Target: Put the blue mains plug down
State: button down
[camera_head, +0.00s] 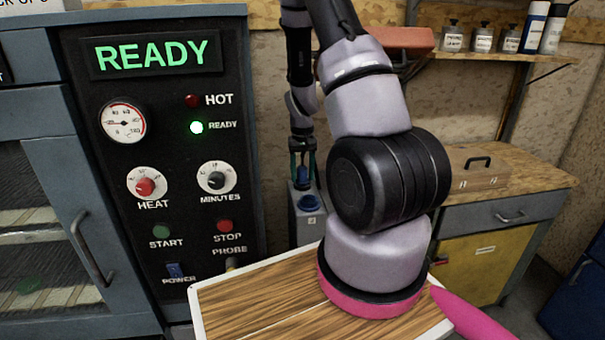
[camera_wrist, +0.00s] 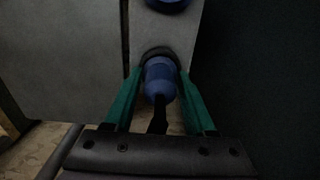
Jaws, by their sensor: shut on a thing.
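The blue mains plug (camera_head: 303,176) is small in the head view, between the green fingers of my gripper (camera_head: 303,160). In the wrist view the plug (camera_wrist: 160,80) points away from the camera, with a dark cable trailing back toward my palm. My gripper (camera_wrist: 158,88) is shut on it, one finger on each side. The plug's front end meets a dark ring on a grey box (camera_wrist: 178,28); I cannot tell whether it is seated there or just in front. The same grey box (camera_head: 308,228) shows in the head view, with a blue round fitting (camera_head: 309,201) nearer the camera.
A black control panel (camera_head: 160,150) with a lit READY sign stands left of the box. A wooden board (camera_head: 260,305) with a pale rim lies in front. A workbench (camera_head: 520,185) with a wooden case (camera_head: 480,170) stands at right, below a shelf of bottles (camera_head: 482,38).

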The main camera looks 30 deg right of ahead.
jog(key=shift+f, duration=0.1)
jog(key=shift+c, duration=1.1)
grip_release()
notch_tip(320, 180, up, 12)
jog(key=shift+r, duration=0.15)
